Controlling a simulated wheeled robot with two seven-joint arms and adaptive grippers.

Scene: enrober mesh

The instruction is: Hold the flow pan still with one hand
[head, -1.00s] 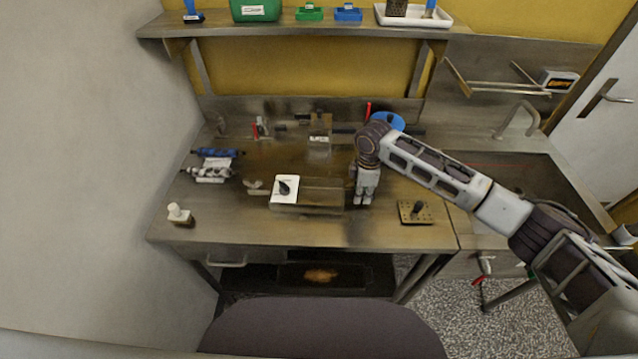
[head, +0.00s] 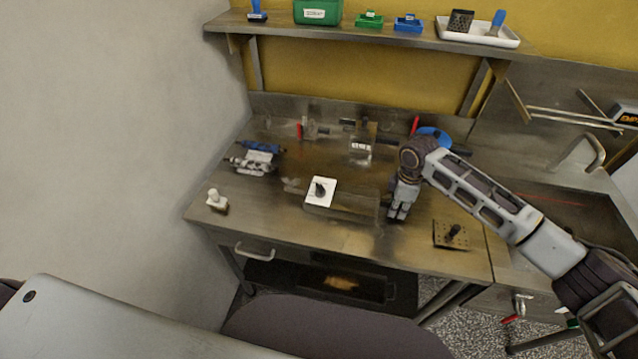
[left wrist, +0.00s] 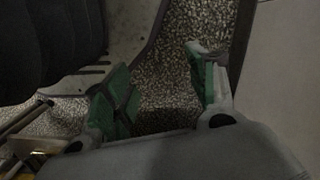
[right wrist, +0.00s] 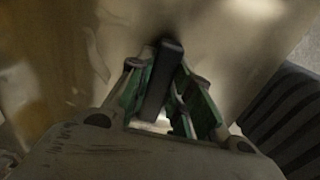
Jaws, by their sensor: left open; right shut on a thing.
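The flow pan appears to be the low steel pan (head: 352,207) at the middle of the steel worktable; its outline blends with the table. A white plate with a black knob (head: 320,192) sits at its left end. My right gripper (head: 397,213) is at the pan's right end, pointing down. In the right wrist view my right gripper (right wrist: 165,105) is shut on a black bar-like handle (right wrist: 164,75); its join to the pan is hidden. My left gripper (left wrist: 160,88) is open and empty above the speckled floor, away from the table.
A perforated plate with a dark knob (head: 455,236) lies right of the right gripper. A blue round item (head: 433,136) is behind my right arm.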

